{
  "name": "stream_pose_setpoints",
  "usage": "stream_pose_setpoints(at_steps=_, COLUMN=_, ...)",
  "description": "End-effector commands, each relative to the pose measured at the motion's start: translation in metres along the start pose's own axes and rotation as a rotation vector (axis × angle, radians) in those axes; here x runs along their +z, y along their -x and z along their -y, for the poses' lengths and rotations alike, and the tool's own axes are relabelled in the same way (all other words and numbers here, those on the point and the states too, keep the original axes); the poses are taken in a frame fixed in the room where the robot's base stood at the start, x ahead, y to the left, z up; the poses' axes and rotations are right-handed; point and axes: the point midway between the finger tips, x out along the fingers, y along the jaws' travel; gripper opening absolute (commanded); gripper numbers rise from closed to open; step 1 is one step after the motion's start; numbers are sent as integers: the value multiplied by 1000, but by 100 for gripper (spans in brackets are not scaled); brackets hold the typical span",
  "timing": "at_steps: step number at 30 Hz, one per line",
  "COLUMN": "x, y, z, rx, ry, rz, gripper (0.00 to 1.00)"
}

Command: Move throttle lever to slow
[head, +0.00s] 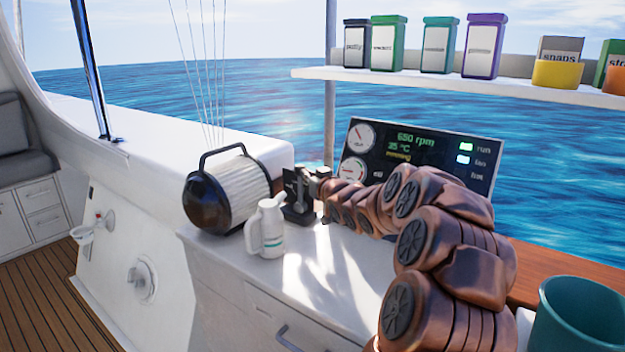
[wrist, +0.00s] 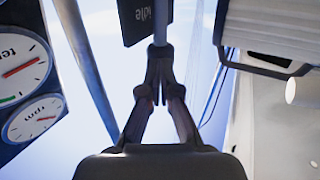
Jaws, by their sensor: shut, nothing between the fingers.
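The throttle lever unit (head: 299,205) stands on the white counter, with a dark base and a dark upright plate. In the wrist view a grey rod (wrist: 160,22), which looks like the lever, rises just beyond my fingertips beside a dark plate marked "idle" (wrist: 138,18). My gripper (wrist: 158,52) is shut with nothing between its fingers. Its tips appear close to or against the rod; I cannot tell whether they touch. In the head view my gripper (head: 318,178) is at the lever's right side and partly hides it. The lever's exact position is hard to read.
A black-ended ribbed cylinder with a handle (head: 228,188) and a white jug (head: 267,228) stand just left of the lever. A gauge panel (head: 425,150) reads 650 rpm behind my arm. A teal cup (head: 580,318) is at front right. A shelf (head: 420,82) holds several tins.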

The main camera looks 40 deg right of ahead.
Motion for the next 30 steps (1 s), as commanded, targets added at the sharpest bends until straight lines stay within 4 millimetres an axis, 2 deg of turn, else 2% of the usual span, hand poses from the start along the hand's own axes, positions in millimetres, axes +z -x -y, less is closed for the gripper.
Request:
stream_pose_setpoints(at_steps=5, x=-2, y=-6, z=0, rx=0, ry=1, rz=-2, gripper=0)
stream_pose_setpoints(at_steps=17, x=-3, y=-7, z=0, rx=0, ry=3, rz=2, gripper=0)
stream_pose_setpoints(at_steps=30, x=-12, y=-22, z=8, rx=0, ry=60, rz=118, gripper=0)
